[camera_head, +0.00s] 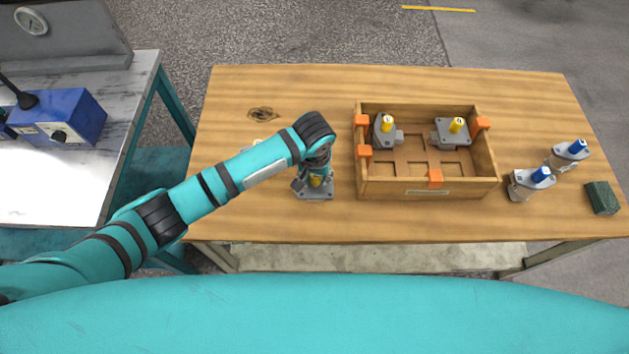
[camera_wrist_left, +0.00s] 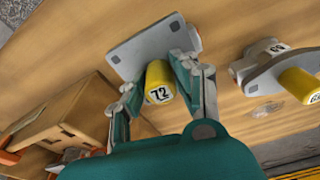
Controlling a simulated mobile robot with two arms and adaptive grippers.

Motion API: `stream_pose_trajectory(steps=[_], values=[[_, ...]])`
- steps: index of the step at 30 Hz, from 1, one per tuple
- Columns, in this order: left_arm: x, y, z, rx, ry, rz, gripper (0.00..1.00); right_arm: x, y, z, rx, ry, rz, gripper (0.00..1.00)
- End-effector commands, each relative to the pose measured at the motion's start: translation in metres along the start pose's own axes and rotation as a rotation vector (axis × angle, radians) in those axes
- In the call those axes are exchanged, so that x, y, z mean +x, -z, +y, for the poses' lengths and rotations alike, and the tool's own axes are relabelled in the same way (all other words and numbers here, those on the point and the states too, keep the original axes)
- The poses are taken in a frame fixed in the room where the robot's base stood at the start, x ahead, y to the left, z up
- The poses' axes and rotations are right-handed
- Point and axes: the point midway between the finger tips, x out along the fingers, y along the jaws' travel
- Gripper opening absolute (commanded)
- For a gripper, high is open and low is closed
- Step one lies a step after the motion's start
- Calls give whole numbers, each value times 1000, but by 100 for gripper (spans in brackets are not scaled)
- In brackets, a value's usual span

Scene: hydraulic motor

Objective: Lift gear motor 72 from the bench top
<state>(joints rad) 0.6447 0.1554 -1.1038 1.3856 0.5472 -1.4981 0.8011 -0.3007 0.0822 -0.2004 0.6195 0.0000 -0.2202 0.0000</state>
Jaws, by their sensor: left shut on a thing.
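Gear motor 72 (camera_wrist_left: 142,45) has a grey base plate and a yellow cap marked 72. In the head view, gear motor 72 (camera_head: 316,194) is at the bench top (camera_head: 280,215), left of the wooden crate. My left gripper (camera_wrist_left: 155,95) is shut on it, with one finger on each side of the yellow cap. In the head view my left gripper (camera_head: 315,176) points down over the motor and hides its upper part. I cannot tell whether the plate touches the wood. My right gripper is in neither view.
A wooden crate (camera_head: 428,188) with orange corner pieces holds two yellow-capped motors. Another yellow-capped motor (camera_wrist_left: 275,65) stands beside motor 72, mostly hidden by my arm in the head view. Two blue-capped motors (camera_head: 530,182) and a green block (camera_head: 602,198) are at the right.

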Motion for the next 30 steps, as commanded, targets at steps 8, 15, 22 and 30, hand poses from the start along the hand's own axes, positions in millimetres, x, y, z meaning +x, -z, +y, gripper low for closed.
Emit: stream_pose_trajectory(steps=[8,15,22,30], values=[[-11,3,1,1,-3,5,0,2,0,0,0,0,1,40],[-35,6,1,1,-3,5,0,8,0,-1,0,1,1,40],[-42,-29,19,4,-5,2,0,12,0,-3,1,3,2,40],[-55,-87,48,5,-8,1,0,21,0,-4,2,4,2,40]])
